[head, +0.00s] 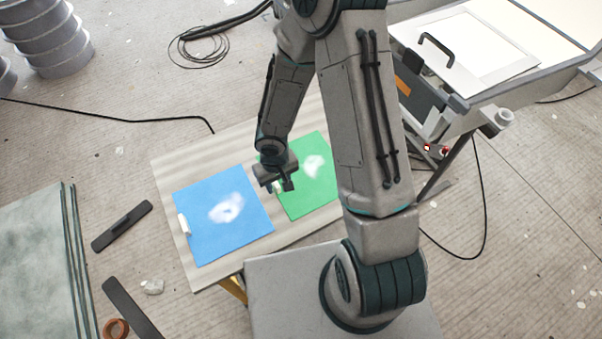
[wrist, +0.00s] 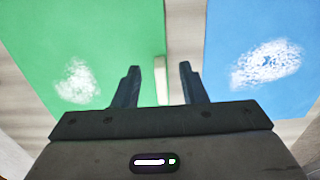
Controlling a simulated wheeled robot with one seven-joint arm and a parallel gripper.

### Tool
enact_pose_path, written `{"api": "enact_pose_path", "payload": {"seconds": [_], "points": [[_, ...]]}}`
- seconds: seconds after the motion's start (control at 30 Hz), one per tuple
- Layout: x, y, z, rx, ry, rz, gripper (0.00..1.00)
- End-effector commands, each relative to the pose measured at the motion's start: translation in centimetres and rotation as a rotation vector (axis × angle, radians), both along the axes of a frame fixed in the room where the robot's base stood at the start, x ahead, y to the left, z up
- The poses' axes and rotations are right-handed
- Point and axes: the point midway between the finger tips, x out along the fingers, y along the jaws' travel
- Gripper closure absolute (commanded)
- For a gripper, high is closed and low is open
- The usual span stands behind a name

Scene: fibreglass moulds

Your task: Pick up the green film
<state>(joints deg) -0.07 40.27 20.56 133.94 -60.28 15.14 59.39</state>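The green film (head: 306,183) lies flat on a pale board, partly hidden behind my arm in the head view, with a white patch on it. In the wrist view the green film (wrist: 105,35) fills the upper left. A small white tab (wrist: 161,80) stands at its edge, between my fingers in the picture. My gripper (head: 277,189) hangs over the film's left edge. In the wrist view my gripper (wrist: 158,80) has its two fingers apart, with nothing clearly held. Whether the fingers are level with the tab I cannot tell.
A blue film (head: 222,215) with a white patch and a white tab (head: 184,224) lies left of the green one on the board (head: 167,168). A white panel with a black handle (head: 437,47) is at upper right. Dark bars (head: 122,226) lie on the floor at left.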

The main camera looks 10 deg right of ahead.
Motion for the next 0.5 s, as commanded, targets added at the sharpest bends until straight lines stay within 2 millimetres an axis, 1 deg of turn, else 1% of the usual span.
{"api": "enact_pose_path", "payload": {"seconds": [0.03,0.2,0.3,0.5], "points": [[0.0,0.0,-0.9,-0.001,0.003,0.003,0.62],[0.2,0.1,-3.2,-0.002,0.002,0.003,0.62],[0.2,0.0,-3.7,0.0,0.0,0.001,0.62],[0.2,0.0,-3.7,0.0,0.0,-0.001,0.62]]}}
